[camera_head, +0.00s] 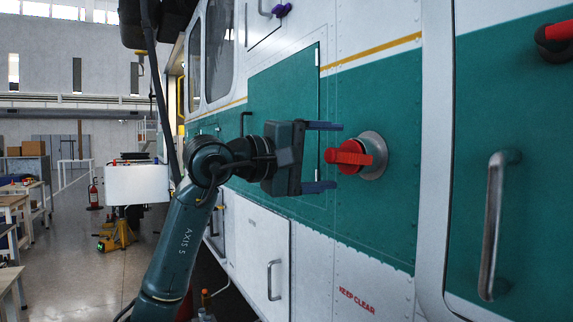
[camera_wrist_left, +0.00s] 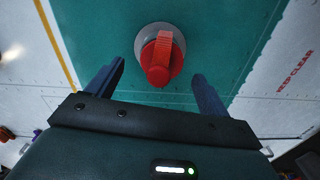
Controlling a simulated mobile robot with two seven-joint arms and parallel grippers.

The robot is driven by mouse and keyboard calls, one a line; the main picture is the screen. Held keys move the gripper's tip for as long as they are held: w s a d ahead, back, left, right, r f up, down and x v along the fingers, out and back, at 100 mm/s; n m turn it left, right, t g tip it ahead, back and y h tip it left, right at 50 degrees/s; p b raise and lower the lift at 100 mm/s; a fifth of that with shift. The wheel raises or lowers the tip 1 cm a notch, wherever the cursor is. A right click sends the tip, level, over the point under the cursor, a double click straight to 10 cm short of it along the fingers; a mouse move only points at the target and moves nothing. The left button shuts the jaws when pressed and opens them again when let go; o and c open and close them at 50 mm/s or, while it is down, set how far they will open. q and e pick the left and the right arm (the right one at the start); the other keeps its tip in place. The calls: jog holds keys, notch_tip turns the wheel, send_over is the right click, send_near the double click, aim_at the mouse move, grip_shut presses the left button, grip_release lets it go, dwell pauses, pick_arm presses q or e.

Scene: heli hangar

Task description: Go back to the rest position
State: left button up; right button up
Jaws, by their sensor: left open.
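My left gripper (camera_head: 322,156) is open and empty in the head view, its two blue fingers spread one above the other. It points right toward a red knob (camera_head: 349,155) on a round grey mount (camera_head: 373,156) in the green side panel of the helicopter. The fingertips stop short of the knob and do not appear to touch it. In the left wrist view the red knob (camera_wrist_left: 162,62) lies ahead, between and beyond the open fingers (camera_wrist_left: 155,88). My right gripper is not in view.
The helicopter's side wall (camera_head: 400,215) fills the right, with a grey door handle (camera_head: 492,225) and a red fitting (camera_head: 555,38). A lower white panel (camera_head: 250,255) has another handle. Workbenches (camera_head: 15,210) and a red extinguisher (camera_head: 94,193) stand left; open floor (camera_head: 75,265) lies there.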

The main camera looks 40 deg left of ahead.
pick_arm(q)
jog(key=b+v, duration=0.3)
jog(key=v, duration=0.6)
jog(key=w+d+f+n+g+h+p, duration=0.35)
jog(key=d+f+n+g+h, duration=0.3)
jog(key=d+f+h, duration=0.6)
notch_tip(320, 180, down, 24)
jog(key=w+d+n+t+y+p, duration=0.15)
jog(key=n+t+y, duration=0.9)
jog(key=n, duration=2.35)
jog(key=s+d+f+n+g+y, duration=0.1)
jog(key=s+f+n+g, duration=0.2)
jog(key=s+f+n, duration=0.2)
jog(key=s+d+f+n+g+y, duration=0.2)
jog(key=s+f+n, duration=0.4)
jog(key=f, duration=0.5)
jog(key=s+d+f+n+g+y+p, duration=0.1)
jog(key=s+d+f+n+g+y, duration=0.1)
jog(key=s+f+n+g, duration=0.3)
notch_tip(320, 180, down, 3)
jog(key=shift+s+d+f+n, duration=0.15)
jog(key=shift+s+f+n, duration=0.05)
jog(key=shift+s+n, duration=0.2)
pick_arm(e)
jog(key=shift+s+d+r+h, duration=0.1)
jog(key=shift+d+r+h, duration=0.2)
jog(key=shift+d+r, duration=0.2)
